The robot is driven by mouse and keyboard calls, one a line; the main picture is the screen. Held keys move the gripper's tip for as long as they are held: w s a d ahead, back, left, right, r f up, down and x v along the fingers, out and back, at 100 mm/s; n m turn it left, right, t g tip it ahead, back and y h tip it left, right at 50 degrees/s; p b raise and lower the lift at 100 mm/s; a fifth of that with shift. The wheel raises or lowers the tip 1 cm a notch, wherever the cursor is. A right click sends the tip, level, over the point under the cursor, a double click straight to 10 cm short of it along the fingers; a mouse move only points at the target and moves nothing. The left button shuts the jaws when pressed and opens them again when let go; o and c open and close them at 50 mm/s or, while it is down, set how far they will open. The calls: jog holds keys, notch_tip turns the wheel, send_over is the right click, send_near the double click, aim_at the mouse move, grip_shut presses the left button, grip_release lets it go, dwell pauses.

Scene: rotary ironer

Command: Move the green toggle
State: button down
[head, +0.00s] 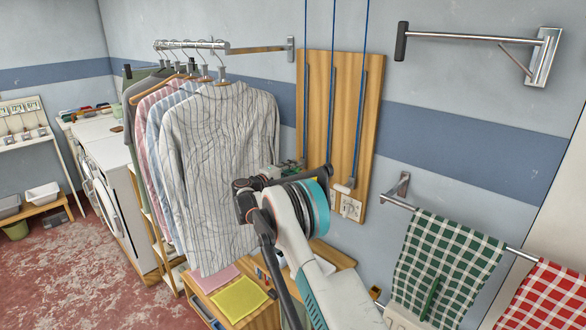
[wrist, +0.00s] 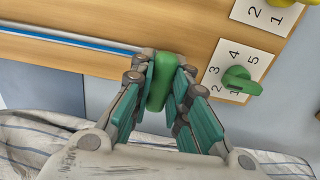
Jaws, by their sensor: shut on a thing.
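The green toggle (wrist: 160,80) sits between the fingertips of my gripper (wrist: 161,88) in the wrist view. The teal finger pads are closed on it from both sides. A blue cord (wrist: 80,38) runs along the wooden board and ends close to the toggle; whether they join is hidden by a finger. In the head view my arm reaches to the lower part of the board (head: 347,110), and the wrist hides the toggle.
A green dial knob (wrist: 240,80) on a numbered plate is close to the right finger. A yellow knob (wrist: 284,3) lies beyond. Striped shirts (head: 215,150) hang left of my wrist. A white toggle (head: 344,187) hangs on the right cord. A checked green cloth (head: 447,258) hangs at right.

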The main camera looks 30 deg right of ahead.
jog(key=shift+s+f, duration=0.1)
jog(key=shift+f, duration=0.25)
jog(key=c, duration=1.5)
grip_release()
jog(key=shift+r, duration=0.1)
jog(key=shift+a, duration=0.15)
jog(key=v, duration=1.1)
jog(key=shift+s+a, duration=0.1)
jog(key=shift+a, duration=0.3)
